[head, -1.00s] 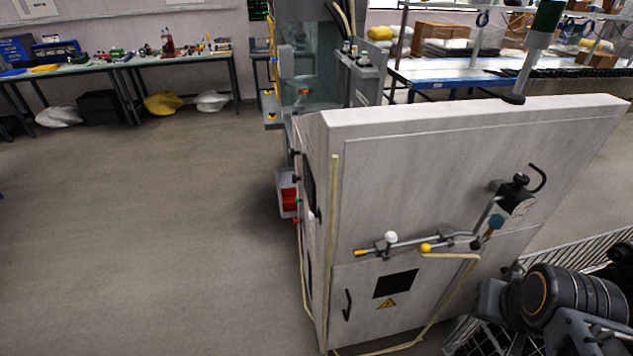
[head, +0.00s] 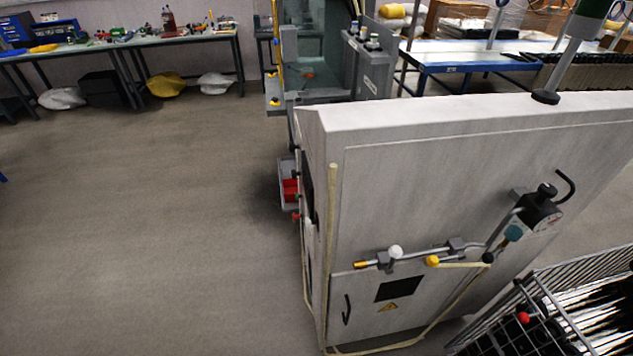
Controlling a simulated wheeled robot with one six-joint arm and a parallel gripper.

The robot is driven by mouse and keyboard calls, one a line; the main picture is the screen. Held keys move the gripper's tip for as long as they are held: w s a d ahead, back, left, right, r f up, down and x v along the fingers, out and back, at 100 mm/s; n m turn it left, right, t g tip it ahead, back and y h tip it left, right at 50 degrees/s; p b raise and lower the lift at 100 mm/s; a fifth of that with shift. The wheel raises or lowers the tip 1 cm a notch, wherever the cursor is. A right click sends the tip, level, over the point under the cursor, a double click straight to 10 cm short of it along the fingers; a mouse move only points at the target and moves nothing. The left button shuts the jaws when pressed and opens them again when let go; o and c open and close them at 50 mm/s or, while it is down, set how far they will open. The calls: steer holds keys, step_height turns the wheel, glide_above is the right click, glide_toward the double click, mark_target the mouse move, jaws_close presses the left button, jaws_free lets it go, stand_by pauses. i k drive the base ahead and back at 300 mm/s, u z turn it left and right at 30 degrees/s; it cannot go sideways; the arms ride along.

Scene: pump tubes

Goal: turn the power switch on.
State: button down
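A tall light grey machine cabinet (head: 420,190) stands right of centre in the head view. Its narrow left face is seen at a steep angle and carries small controls, including a small red one (head: 296,217) and a dark panel (head: 307,190). I cannot tell which control is the power switch. My gripper is out of view.
The cabinet's front has a pipe with a white knob (head: 395,252), a yellow knob (head: 432,261) and a gauge (head: 541,212). A wire cage (head: 560,315) stands lower right. The floor (head: 140,220) at left is clear.

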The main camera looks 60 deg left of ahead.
mark_target(291, 146)
steer(key=k, duration=1.05)
steer(key=u, duration=2.1)
steer(key=i, duration=0.85)
steer(key=u, duration=0.9)
steer(key=i, duration=1.25)
steer(key=z, duration=0.3)
